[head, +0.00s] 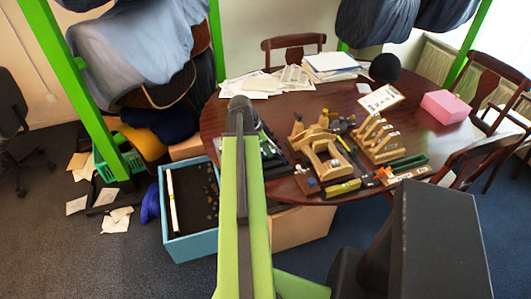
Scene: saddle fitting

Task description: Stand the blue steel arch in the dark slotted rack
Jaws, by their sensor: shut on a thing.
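My raised arm (243,200) fills the middle of the head view and reaches up over the near left edge of the table. Its dark top joint (240,103) shows, but my gripper is not visible; the arm hides what lies behind it. I cannot make out the blue steel arch. I cannot pick out the dark slotted rack with certainty. A dark, partly hidden item (272,157) lies on the table just right of my arm.
The round wooden table (436,134) holds a wooden arch-shaped stand (322,152), a slotted wooden rack (376,138), papers (330,63) and a pink box (443,107). A blue crate (190,249) stands on the floor left of my arm. Chairs (293,43) surround the table.

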